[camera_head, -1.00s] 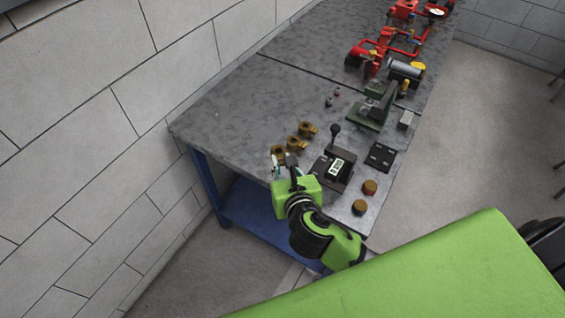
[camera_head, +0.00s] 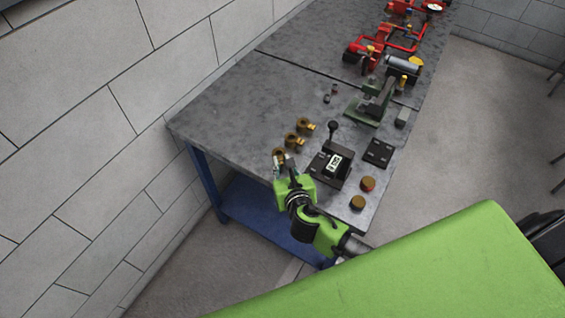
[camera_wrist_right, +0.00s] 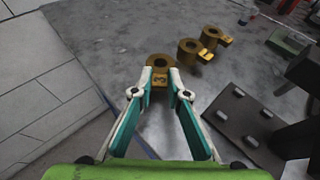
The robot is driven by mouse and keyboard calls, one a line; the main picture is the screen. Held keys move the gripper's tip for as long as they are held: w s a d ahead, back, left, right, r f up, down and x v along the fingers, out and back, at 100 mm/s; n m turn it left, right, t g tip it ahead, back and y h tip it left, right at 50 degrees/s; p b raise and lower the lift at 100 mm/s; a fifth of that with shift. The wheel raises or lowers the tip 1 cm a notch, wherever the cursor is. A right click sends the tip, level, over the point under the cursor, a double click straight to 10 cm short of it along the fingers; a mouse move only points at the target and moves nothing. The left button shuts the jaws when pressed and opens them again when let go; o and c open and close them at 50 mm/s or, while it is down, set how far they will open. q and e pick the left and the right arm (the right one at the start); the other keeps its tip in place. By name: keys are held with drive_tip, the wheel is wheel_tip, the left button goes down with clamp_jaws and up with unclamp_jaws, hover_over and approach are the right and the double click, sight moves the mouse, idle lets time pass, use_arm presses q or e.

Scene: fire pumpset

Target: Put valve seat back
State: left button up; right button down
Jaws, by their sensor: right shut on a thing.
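The brass valve seats are ring-shaped pieces with flat numbered tabs, standing in a row near the bench's near left part. The nearest valve seat (camera_head: 278,154), with a tab marked 3, also shows in the right wrist view (camera_wrist_right: 160,61). My right gripper (camera_head: 285,164) is at this seat; in the wrist view its fingertips (camera_wrist_right: 160,76) are shut on the seat's tab. Two more valve seats stand just beyond, the middle one (camera_head: 291,139) and the far one (camera_head: 304,125). I cannot tell whether the held seat touches the bench. My left gripper is not in view.
A black device with a lever and display (camera_head: 332,166) stands right of the gripper. Two brown-topped round pieces (camera_head: 358,203) (camera_head: 368,184) and a dark plate (camera_head: 378,152) lie nearer the right edge. A green press (camera_head: 374,102) stands beyond. The bench's left part (camera_head: 230,115) is clear.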

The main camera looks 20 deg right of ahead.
drive_tip(key=c, duration=2)
unclamp_jaws()
drive_tip(key=shift+f, duration=0.15)
drive_tip(key=shift+o, duration=0.2)
drive_tip(key=shift+r, duration=0.2)
drive_tip(key=b+v, duration=0.1)
drive_tip(key=v, duration=1.1)
